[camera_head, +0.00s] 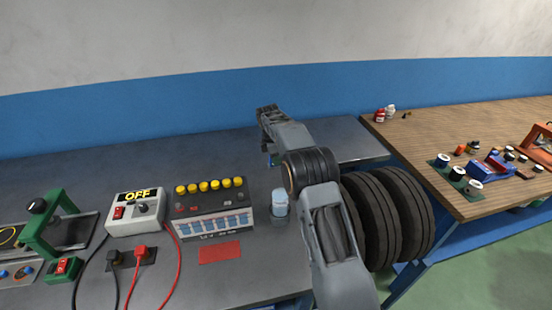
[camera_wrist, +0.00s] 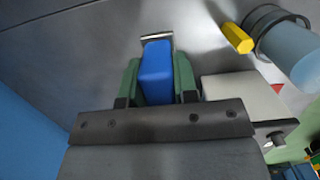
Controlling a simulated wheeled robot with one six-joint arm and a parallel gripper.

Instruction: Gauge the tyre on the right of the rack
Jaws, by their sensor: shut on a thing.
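Black tyres stand side by side at the right end of the grey bench in the head view; the rightmost tyre (camera_head: 412,215) is in plain sight, and my arm partly covers those to its left. The rack under them is mostly hidden. My gripper (camera_head: 269,159) is over the back of the grey bench, to the left of and apart from the tyres. In the wrist view its green fingers (camera_wrist: 157,80) are shut on a blue block (camera_wrist: 157,72) with a metal bar at its far end. It may be the gauge; I cannot tell for sure.
A battery-like box with yellow caps (camera_head: 212,210), a light-blue bottle (camera_head: 280,206), a red mat (camera_head: 220,252) and an OFF box (camera_head: 135,213) with cables stand on the grey bench. A wooden table (camera_head: 450,120) with small parts is at right. The back left of the bench is clear.

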